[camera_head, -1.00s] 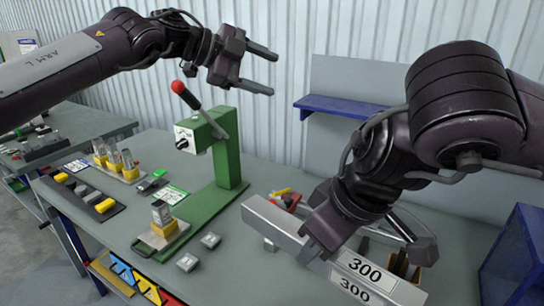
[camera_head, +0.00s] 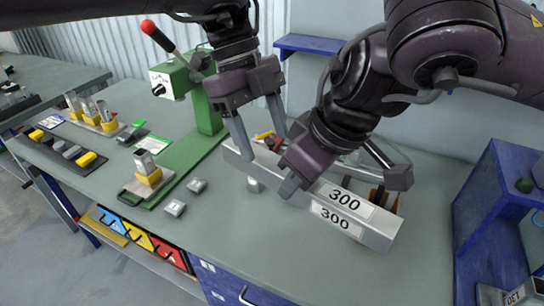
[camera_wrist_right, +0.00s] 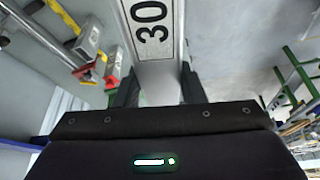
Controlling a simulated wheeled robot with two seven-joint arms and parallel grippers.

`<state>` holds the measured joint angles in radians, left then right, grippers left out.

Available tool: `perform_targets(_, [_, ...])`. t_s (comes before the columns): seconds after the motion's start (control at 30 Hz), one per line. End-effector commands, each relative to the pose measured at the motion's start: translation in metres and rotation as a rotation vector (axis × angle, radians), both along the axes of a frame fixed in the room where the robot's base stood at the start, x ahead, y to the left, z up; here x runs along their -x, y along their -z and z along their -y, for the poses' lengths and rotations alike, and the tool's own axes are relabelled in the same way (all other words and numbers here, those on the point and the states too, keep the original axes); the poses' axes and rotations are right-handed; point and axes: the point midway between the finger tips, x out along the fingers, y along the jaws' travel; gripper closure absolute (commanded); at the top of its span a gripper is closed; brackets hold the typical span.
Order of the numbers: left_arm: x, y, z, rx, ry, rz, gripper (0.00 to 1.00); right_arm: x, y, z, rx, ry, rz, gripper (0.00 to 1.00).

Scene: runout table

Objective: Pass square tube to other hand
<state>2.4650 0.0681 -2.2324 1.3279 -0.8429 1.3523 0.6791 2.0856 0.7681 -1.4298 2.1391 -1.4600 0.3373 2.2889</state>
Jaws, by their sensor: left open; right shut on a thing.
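The square tube (camera_head: 381,229) is a long grey bar with two white "300" labels, held tilted above the table. My right gripper (camera_head: 292,184) is shut on it near its middle; the right wrist view shows the tube (camera_wrist_right: 160,78) between my two fingers (camera_wrist_right: 160,94). My left gripper (camera_head: 265,147) is open and points down at the tube's left part, one finger on the near side and one toward the far side. Whether its fingers touch the tube cannot be told. The right gripper's far finger is hidden in the head view.
A green press (camera_head: 205,92) with a red-knobbed lever stands left of the tube. Small grey blocks (camera_head: 175,208) lie on the table (camera_head: 245,225). Red and yellow parts lie behind the tube. A blue shelf unit (camera_head: 490,205) stands at the right. The table front is clear.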

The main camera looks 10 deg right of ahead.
Motion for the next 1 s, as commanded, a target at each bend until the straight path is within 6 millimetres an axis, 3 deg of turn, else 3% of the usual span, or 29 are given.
perform_targets(0.1, [0.007,0.021,0.006,0.001,0.004,-0.003,0.38,0.0,-0.001,0.0,-0.001,0.0,0.001,0.98])
perform_targets(0.3, [0.014,0.045,0.013,0.001,0.002,0.0,0.38,0.0,-0.001,0.0,-0.001,0.0,0.001,0.98])
perform_targets(0.73, [0.017,0.055,0.016,0.002,0.0,0.002,0.38,0.0,-0.001,0.0,-0.001,0.0,0.001,0.98])
perform_targets(1.0, [0.016,0.054,0.016,0.003,0.001,0.002,0.71,0.0,-0.001,0.0,-0.002,-0.001,0.001,0.98])
